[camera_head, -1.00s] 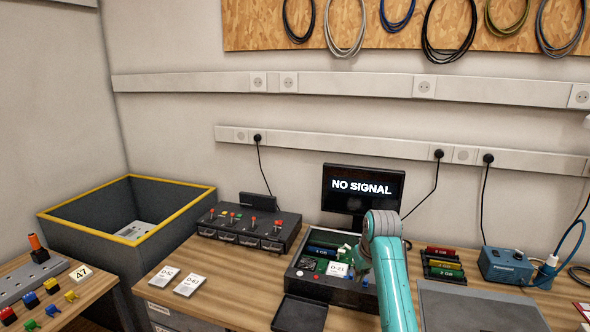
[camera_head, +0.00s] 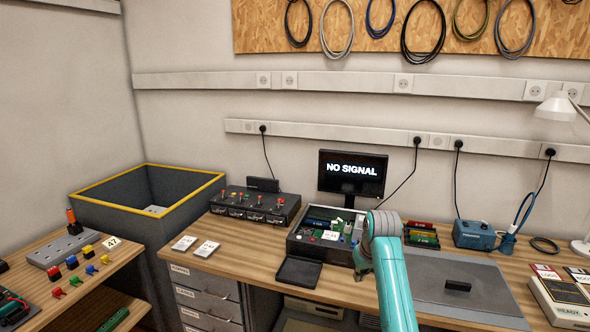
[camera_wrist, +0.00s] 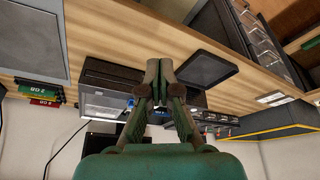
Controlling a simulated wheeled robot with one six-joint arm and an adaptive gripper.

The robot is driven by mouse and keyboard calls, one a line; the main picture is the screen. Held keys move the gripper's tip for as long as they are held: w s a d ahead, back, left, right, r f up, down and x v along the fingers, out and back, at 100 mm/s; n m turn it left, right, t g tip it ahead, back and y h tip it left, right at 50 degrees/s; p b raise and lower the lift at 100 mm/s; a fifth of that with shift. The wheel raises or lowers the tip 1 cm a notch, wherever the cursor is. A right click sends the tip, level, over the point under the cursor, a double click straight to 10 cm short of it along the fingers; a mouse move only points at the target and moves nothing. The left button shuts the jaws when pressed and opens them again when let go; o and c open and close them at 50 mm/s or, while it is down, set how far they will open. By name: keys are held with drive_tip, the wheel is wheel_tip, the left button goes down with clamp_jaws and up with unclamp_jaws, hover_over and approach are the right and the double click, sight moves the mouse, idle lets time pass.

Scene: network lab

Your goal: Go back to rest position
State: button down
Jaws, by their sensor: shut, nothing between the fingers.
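My teal arm rises from the lower right of the head view and its wrist stands in front of the open equipment case (camera_head: 310,246) on the bench. The case (camera_wrist: 98,76) shows behind the fingers in that view. I cannot tell the exact distance between the fingertips and the case.
A monitor (camera_head: 352,174) reading "NO SIGNAL" stands behind the case. A dark tray (camera_head: 298,271) lies in front of it. A switch box (camera_head: 256,207) is to the left, a grey mat (camera_head: 455,275) to the right. A yellow-rimmed bin (camera_head: 150,208) stands at the left.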

drive_tip(key=s+f+t, duration=0.1)
drive_tip(key=s+f, duration=0.5)
drive_tip(key=f, duration=0.4)
drive_tip(key=s+f+t, duration=0.1)
drive_tip(key=s+f, duration=0.5)
drive_tip(key=f, duration=0.5)
drive_tip(key=s+f+t, duration=0.1)
drive_tip(key=s+f, duration=0.2)
drive_tip(key=s, duration=0.3)
drive_tip(key=s+f+m+t, duration=0.1)
drive_tip(key=s+f, duration=0.2)
drive_tip(key=s, duration=0.3)
drive_tip(key=s+f+t, duration=0.1)
drive_tip(key=s+f, duration=0.2)
drive_tip(key=s, duration=0.3)
drive_tip(key=s+r+m+t, duration=0.1)
drive_tip(key=s+r+t, duration=0.15)
drive_tip(key=s, duration=0.85)
drive_tip(key=s+r+t, duration=0.1)
drive_tip(key=s+r, duration=0.2)
drive_tip(key=s, duration=0.8)
drive_tip(key=s+r+t, duration=0.2)
drive_tip(key=s+r, duration=1.3)
drive_tip(key=r, duration=0.3)
drive_tip(key=shift+h, duration=0.4)
